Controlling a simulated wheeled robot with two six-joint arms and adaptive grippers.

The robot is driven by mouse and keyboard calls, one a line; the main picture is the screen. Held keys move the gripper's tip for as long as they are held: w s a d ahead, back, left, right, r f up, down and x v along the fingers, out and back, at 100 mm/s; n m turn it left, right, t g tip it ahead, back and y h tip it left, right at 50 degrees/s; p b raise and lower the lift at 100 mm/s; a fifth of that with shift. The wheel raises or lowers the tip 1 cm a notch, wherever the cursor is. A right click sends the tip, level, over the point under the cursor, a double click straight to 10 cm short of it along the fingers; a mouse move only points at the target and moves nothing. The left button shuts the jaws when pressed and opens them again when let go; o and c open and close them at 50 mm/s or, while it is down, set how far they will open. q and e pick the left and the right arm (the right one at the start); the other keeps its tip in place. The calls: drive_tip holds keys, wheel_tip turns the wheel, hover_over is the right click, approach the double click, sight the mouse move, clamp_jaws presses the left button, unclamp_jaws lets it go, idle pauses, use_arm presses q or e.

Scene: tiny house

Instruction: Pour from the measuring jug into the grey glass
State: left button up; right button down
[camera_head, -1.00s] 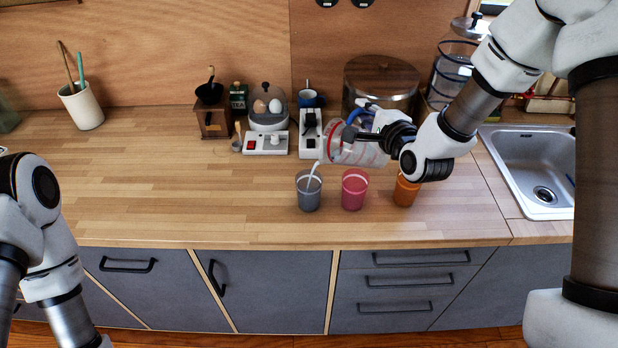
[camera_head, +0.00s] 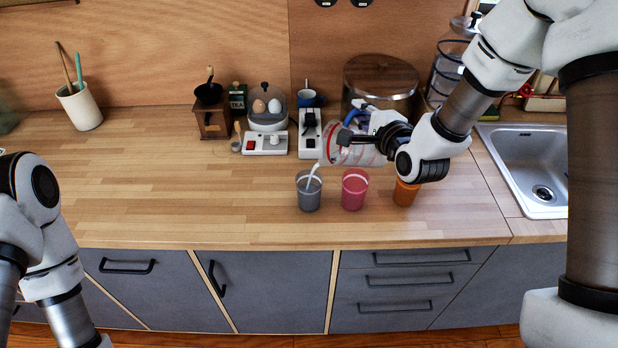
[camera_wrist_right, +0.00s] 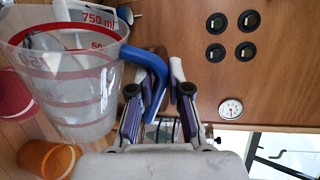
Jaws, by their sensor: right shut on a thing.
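The clear measuring jug (camera_head: 368,154) with red markings is tipped over on its side, its mouth facing left. My right gripper (camera_head: 366,118) is shut on its blue handle, which also shows between the fingers in the right wrist view (camera_wrist_right: 148,90). A pale stream (camera_head: 314,171) runs from the jug's mouth down into the grey glass (camera_head: 309,197). The grey glass stands upright on the counter, below and left of the jug. The level inside the glass is hard to tell. My left arm shows at the left edge, with its gripper out of frame.
A red glass (camera_head: 355,191) and an orange glass (camera_head: 404,193) stand right of the grey one, below the jug and my right arm. A white power strip (camera_head: 310,135) and egg cooker (camera_head: 267,122) are behind. The counter's left half is largely clear.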

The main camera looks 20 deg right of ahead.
use_arm(q)
drive_tip(key=shift+w+a+r, duration=0.1)
drive_tip(key=shift+w+a, duration=0.05)
drive_tip(key=shift+w, duration=0.25)
use_arm(e)
drive_tip(key=shift+a+n, duration=0.3)
drive_tip(key=shift+a, duration=0.25)
idle(0.5)
use_arm(q)
drive_tip(key=shift+a, duration=0.1)
use_arm(e)
drive_tip(key=shift+a, duration=0.1)
